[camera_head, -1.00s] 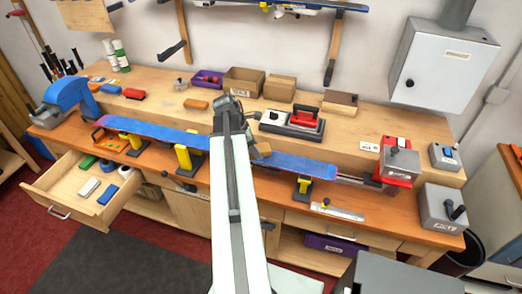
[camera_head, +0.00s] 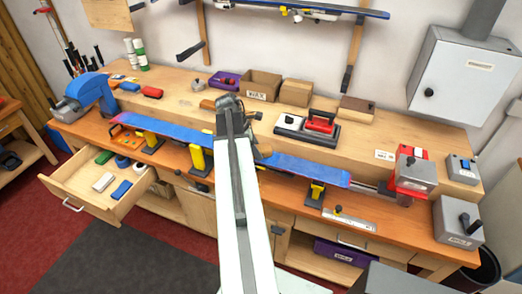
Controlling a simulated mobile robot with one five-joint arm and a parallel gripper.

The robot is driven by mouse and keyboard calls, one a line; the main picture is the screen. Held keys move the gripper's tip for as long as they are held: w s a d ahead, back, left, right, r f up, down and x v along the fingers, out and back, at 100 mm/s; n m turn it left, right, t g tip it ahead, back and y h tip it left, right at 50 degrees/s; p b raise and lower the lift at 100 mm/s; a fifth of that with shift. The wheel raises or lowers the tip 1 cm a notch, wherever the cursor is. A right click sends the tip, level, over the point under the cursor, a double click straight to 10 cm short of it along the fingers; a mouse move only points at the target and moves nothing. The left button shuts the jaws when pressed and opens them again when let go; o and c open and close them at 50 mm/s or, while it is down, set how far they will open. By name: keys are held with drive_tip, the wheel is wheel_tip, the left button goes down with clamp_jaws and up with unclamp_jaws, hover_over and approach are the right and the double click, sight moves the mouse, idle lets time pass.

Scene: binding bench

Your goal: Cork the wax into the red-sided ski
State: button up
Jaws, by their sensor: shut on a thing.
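A long blue ski (camera_head: 300,166) lies base-up along the bench on yellow-topped supports. A small tan block, seemingly the cork (camera_head: 263,152), shows just right of my arm at the ski's surface. My gripper (camera_head: 255,150) is mostly hidden behind my arm and is shut on the cork. Whether the cork presses on the ski cannot be told. Wax on the base cannot be made out.
A red-handled iron (camera_head: 320,122) stands on the raised shelf behind the ski. A box marked WAX (camera_head: 260,85) is further back. A blue clamp-like device (camera_head: 93,92) is at the left end, a red and grey unit (camera_head: 415,172) at the right. An open drawer (camera_head: 100,185) juts out front left.

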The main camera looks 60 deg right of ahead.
drive_tip(key=shift+w+a, duration=0.2)
drive_tip(key=shift+w, duration=2.5)
drive_tip(key=shift+w+a+r, duration=0.1)
drive_tip(key=shift+w+a, duration=0.1)
drive_tip(key=shift+w, duration=3.25)
drive_tip(key=shift+w+a, duration=0.15)
drive_tip(key=shift+w, duration=3.3)
wheel_tip(320, 180, up, 6)
drive_tip(key=p, duration=0.6)
wheel_tip(320, 180, up, 3)
drive_tip(key=p, duration=0.3)
